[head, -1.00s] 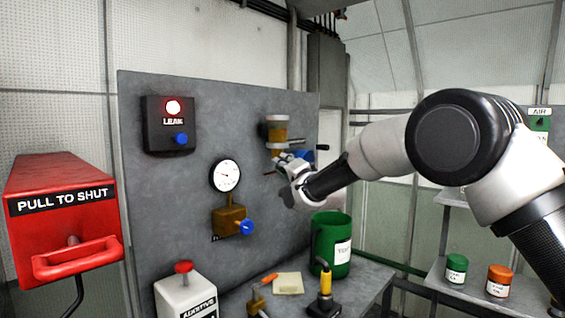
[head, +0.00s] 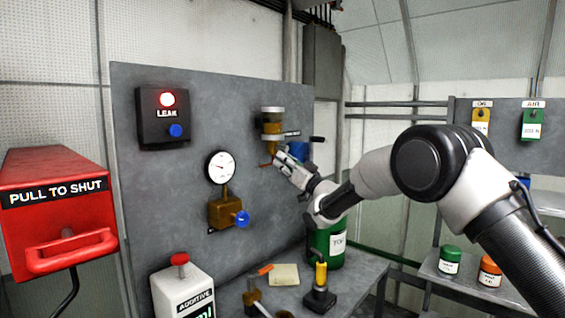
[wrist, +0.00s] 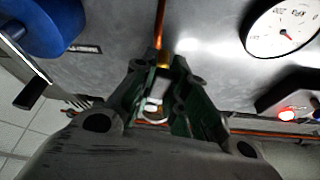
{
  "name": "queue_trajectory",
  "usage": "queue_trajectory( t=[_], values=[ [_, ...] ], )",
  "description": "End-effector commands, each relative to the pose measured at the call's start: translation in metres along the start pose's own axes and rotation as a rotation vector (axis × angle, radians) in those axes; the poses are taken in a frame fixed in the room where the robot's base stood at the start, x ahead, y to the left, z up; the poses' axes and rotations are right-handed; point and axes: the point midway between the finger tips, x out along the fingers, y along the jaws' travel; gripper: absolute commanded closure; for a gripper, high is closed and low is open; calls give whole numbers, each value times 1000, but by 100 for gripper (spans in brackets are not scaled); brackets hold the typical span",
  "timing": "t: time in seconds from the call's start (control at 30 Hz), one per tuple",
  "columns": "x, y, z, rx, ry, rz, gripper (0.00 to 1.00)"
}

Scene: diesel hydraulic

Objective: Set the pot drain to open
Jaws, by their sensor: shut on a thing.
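The pot (head: 272,126), an amber bowl with metal collars, hangs high on the right part of the grey panel. Its drain (head: 267,164), with a thin orange-brown piece, shows just below it. My gripper (head: 278,158) is at the drain, below and right of the pot, and partly hides it. In the wrist view my gripper (wrist: 160,92) is closed around a small brass piece (wrist: 162,62) at the drain, with a copper-coloured rod (wrist: 160,28) running away from the fingertips. How the drain is turned cannot be told.
A blue object (head: 299,151) with a black handle sits close right of my gripper. A gauge (head: 221,167) and blue-knobbed brass valve (head: 226,212) are left. The leak lamp (head: 167,99) glows red. A green can (head: 327,245) stands below my forearm.

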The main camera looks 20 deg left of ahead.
Motion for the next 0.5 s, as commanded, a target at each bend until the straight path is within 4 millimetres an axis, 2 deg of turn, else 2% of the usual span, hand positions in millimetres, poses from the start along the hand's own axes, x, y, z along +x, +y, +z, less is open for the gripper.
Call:
queue_trajectory(
  t=[0.5],
  values=[
    [0,5,0,-99,-1,-40,100]
  ],
)
